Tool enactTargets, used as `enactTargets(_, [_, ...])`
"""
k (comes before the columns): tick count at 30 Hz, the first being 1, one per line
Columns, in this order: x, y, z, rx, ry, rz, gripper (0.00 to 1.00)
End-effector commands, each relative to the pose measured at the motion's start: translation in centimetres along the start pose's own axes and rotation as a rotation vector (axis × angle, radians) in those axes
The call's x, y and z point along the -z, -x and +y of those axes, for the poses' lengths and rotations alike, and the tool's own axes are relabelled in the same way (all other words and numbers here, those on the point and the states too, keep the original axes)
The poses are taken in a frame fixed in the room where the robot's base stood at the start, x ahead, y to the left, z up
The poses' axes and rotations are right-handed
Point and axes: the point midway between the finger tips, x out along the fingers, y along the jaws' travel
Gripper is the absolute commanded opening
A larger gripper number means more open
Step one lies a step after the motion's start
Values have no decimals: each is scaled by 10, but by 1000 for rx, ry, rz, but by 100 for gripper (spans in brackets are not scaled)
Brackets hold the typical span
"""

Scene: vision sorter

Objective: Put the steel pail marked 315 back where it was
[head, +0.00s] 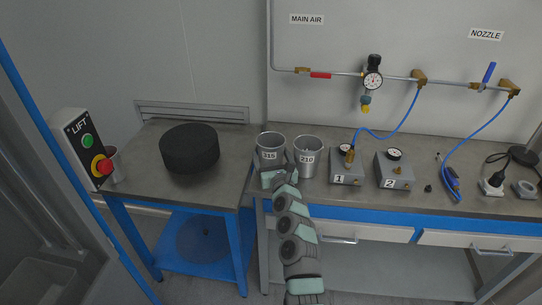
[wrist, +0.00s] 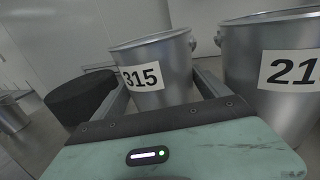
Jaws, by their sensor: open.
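The steel pail marked 315 (head: 270,143) stands upright on the long grey workbench, near its left end. It also shows in the wrist view (wrist: 168,58), with its label facing me. My gripper (head: 271,176) is at the front of this pail. In the wrist view my gripper (wrist: 160,92) is open, with one finger on each side of the pail's lower part. I cannot tell whether the fingers touch it. The fingertips are partly hidden by the pail.
A pail marked 210 (head: 308,149) stands close on the right. A black round block (head: 189,148) sits on the left blue-framed table (head: 135,150). Another metal pail (head: 117,168) is partly hidden by the LIFT box (head: 82,148). Gauge box 1 (head: 346,172) stands farther right.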

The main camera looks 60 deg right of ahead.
Motion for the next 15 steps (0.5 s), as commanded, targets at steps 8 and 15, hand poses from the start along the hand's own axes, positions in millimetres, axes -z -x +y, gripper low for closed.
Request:
enactTargets(8, [-1,35,0,1,0,5,86])
enactTargets(15, [-2,73,-1,3,0,0,86])
